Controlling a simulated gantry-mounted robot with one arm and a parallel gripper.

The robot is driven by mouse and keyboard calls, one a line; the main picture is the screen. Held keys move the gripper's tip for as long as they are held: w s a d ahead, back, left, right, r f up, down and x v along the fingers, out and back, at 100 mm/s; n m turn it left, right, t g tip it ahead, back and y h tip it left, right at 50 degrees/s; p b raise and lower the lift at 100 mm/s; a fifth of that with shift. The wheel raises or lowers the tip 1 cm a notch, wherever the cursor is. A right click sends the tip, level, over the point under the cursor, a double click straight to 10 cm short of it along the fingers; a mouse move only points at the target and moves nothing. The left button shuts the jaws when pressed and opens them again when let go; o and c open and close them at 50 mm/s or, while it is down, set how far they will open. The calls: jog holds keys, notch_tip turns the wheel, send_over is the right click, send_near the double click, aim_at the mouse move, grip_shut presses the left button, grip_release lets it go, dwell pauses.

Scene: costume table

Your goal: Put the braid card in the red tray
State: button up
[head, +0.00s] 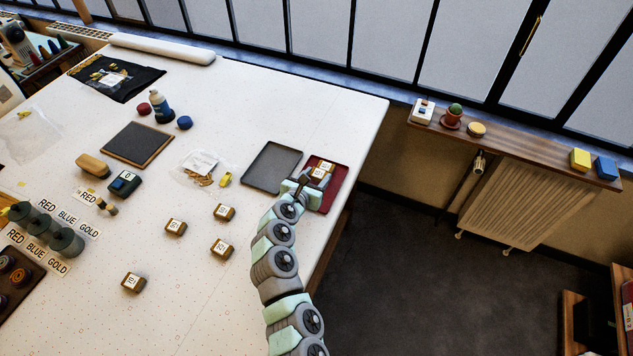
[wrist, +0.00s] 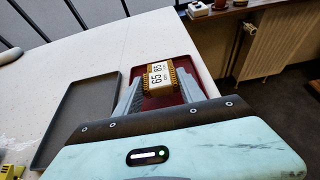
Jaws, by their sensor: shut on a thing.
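My gripper (head: 311,182) is over the red tray (head: 334,188) at the right edge of the table. In the wrist view, the grey fingers of my gripper (wrist: 166,97) are shut on the braid card (wrist: 160,77), a brown, ribbed piece with white numbered label faces. The braid card also shows in the head view (head: 322,170), within the tray's outline. The red tray also shows in the wrist view (wrist: 181,63) around and below the card. I cannot tell whether the card touches the tray floor. The fingers hide its near part.
A dark grey tray (head: 271,167) lies just left of the red tray. Several similar numbered cards, one of them here (head: 223,212), lie on the white table (head: 270,108). A plastic bag (head: 198,170) and a yellow piece (head: 225,180) lie farther left. The table edge is close on the right.

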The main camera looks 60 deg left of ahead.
jog(key=shift+f, duration=1.2)
jog(key=shift+f, duration=0.2)
jog(key=o, duration=1.3)
jog(key=shift+r, duration=0.15)
jog(key=shift+s+d+r, duration=0.2)
jog(key=shift+s+r, duration=0.1)
jog(key=v, duration=1.1)
jog(key=shift+s, duration=0.1)
